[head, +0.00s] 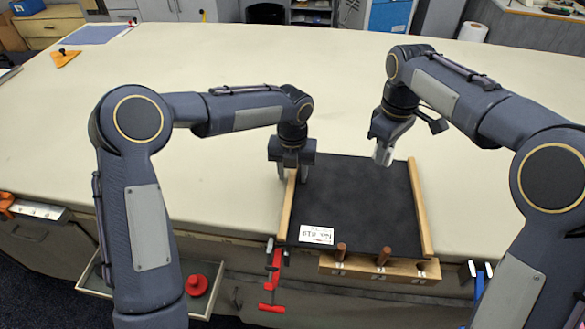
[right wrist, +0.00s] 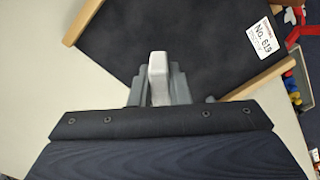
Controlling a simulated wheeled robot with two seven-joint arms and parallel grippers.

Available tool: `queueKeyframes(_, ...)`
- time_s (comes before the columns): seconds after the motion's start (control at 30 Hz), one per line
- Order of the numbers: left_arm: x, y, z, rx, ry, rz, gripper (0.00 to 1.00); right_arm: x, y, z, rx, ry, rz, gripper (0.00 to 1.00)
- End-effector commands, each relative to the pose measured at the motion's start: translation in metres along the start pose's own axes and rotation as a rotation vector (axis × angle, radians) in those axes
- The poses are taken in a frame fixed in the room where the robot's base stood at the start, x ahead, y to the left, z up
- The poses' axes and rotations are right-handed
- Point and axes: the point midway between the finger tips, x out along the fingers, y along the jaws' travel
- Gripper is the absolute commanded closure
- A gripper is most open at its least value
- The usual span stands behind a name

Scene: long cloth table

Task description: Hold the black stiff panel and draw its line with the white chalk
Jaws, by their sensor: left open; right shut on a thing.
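The black panel (head: 355,205) lies flat on the table between two wooden side strips, with a white label at its near left corner; it also shows in the right wrist view (right wrist: 190,35). My left gripper (head: 292,176) is open at the panel's far left corner, its fingers pointing down on either side of the left wooden strip (head: 286,208). My right gripper (head: 382,156) is shut on the white chalk (right wrist: 158,72) above the far right part of the panel. I cannot tell whether the chalk tip touches the surface.
A wooden block (head: 345,267) with brown pegs is at the table's near edge below the panel. A red clamp (head: 273,275) and a blue clamp (head: 479,280) are at that edge. An open drawer (head: 100,280) holds a red object (head: 196,285).

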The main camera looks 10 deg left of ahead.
Motion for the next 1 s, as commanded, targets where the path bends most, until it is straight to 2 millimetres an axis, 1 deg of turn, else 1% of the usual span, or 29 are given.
queueKeyframes(0.07, 0.0000, 0.0000, -0.0001, 0.000, 0.000, 0.000, 0.58, -0.0001, 0.0000, 0.0000, 0.000, 0.000, 0.000, 1.00)
queueKeyframes(0.4, -0.0003, -0.0001, -0.0001, 0.000, 0.000, 0.000, 1.00, -0.0001, 0.0000, 0.0000, 0.000, 0.000, 0.000, 1.00)
queueKeyframes(1.0, -0.0006, -0.0001, 0.0000, 0.000, 0.000, 0.000, 1.00, -0.0001, 0.0000, 0.0000, 0.000, 0.000, 0.000, 1.00)
